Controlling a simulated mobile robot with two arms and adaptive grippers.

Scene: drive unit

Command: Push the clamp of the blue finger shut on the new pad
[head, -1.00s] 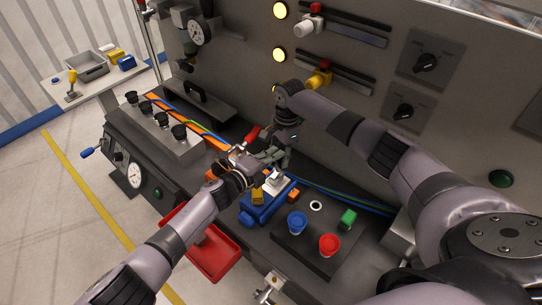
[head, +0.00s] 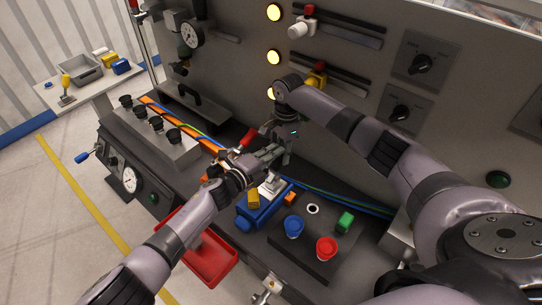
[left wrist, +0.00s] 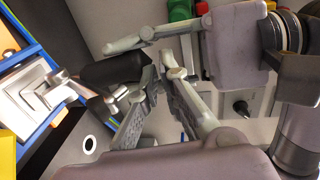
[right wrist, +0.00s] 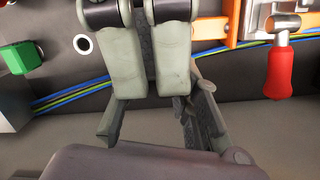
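The blue finger (head: 263,214) lies on the dark bench below the grippers in the head view. A yellow block (head: 253,199) and a pale clamp (head: 269,188) sit on it. In the left wrist view, the clamp (left wrist: 32,97) has a metal lever leading to a dark handle (left wrist: 112,70). My left gripper (left wrist: 157,79) has its fingertips almost together beside this handle; contact is unclear. My right gripper (head: 284,150) is close to the left one above the bench. I cannot make out the new pad.
A red-handled clamp (right wrist: 280,72) sits on an orange part (right wrist: 247,20) behind the grippers. A red tray (head: 210,262) is at the front. Coloured cables (head: 340,198) run behind.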

